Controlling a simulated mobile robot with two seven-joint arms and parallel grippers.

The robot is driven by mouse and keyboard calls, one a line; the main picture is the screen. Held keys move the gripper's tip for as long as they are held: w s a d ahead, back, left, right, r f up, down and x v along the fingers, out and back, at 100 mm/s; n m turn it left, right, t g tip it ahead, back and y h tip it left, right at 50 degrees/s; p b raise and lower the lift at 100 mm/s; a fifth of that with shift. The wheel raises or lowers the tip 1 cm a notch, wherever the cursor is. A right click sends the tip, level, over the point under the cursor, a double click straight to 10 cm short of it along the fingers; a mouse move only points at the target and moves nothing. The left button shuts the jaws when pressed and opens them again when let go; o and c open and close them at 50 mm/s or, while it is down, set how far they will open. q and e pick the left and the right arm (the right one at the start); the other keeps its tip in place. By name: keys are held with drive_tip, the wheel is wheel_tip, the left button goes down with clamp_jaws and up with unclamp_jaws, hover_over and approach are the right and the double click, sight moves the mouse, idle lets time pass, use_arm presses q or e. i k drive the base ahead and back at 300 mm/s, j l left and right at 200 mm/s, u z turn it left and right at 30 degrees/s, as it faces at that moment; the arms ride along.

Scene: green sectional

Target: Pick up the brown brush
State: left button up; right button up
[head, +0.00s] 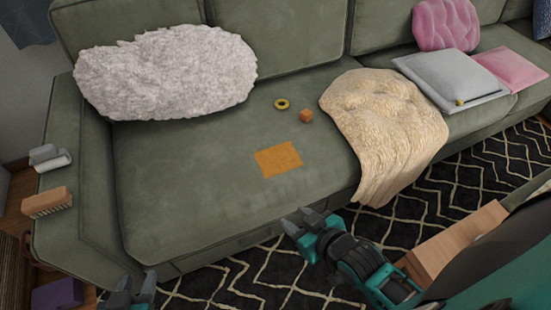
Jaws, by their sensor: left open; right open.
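The brown brush (47,203) lies on the left armrest of the green sofa, with its wooden block and paler bristles showing. My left gripper (137,283) is at the bottom edge, in front of the sofa, to the right of and below the brush in the picture. Its two fingertips are apart and nothing is between them. My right gripper (297,219) is open and empty in front of the sofa seat, far to the right of the brush.
A grey-white object (50,158) sits on the armrest behind the brush. The green sofa (190,190) holds a fluffy pillow (165,75), an orange cloth (278,159), a yellow ring (282,104), an orange cube (306,116) and a beige blanket (385,120). A purple box (57,295) stands on the floor.

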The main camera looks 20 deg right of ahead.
sight(36, 205)
drive_tip(key=z, duration=0.35)
drive_tip(key=j+z, duration=0.65)
drive_tip(key=j, duration=0.2)
drive_tip(key=k+j+z, duration=0.1)
drive_tip(key=j, duration=0.35)
drive_tip(key=k+j+z, duration=0.1)
drive_tip(key=j, duration=0.35)
